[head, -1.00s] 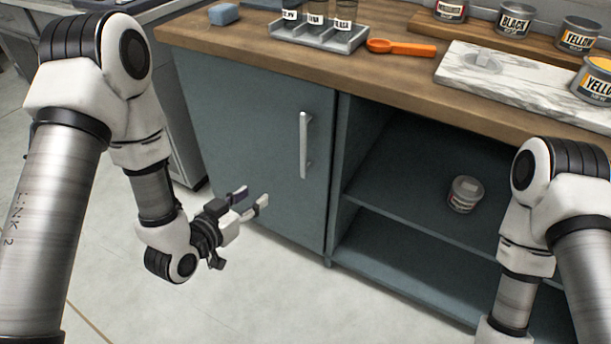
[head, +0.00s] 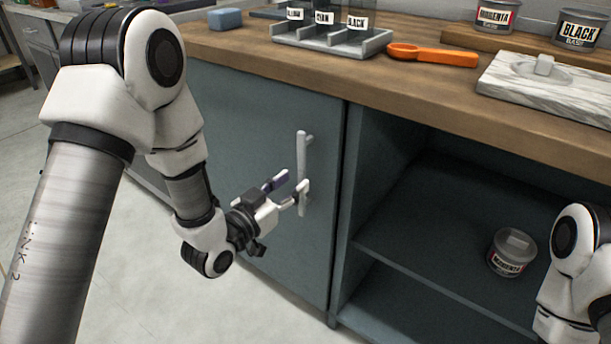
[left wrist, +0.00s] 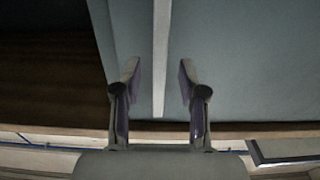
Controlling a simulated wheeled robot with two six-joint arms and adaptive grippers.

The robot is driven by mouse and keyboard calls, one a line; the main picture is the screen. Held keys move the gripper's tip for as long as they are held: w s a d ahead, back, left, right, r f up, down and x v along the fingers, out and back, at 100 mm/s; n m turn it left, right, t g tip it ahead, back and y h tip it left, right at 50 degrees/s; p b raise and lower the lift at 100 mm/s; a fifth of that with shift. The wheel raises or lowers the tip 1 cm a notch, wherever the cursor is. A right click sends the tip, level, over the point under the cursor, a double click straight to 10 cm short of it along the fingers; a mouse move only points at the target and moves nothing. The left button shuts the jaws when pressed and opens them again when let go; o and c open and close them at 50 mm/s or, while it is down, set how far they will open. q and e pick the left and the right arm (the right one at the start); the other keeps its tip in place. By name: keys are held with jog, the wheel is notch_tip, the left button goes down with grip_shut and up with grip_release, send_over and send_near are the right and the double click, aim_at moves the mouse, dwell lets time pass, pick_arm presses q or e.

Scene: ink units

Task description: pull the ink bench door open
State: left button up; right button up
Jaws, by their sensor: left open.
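The ink bench door (head: 265,120) is a blue-grey panel under the wooden top, and it looks shut. Its pale vertical bar handle (head: 301,150) is near the door's right edge. My left gripper (head: 292,184) is open in front of the lower part of the handle. In the left wrist view the handle (left wrist: 161,45) runs between the two open fingers (left wrist: 159,75), with gaps on both sides. One finger covers part of the handle in the head view. My right gripper is out of view; only part of my right arm shows.
An open shelf bay right of the door holds a grey can (head: 511,253). On the wooden top (head: 420,85) are a bottle rack (head: 335,44), an orange scoop (head: 432,54), a marble slab (head: 550,90), a blue block (head: 225,18) and ink tins (head: 578,27). The floor left of the bench is clear.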

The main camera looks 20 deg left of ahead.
aim_at(300, 177)
pick_arm(q)
jog(key=x, duration=0.4)
jog(key=shift+w+b, duration=0.15)
jog(key=shift+b, duration=0.15)
grip_shut()
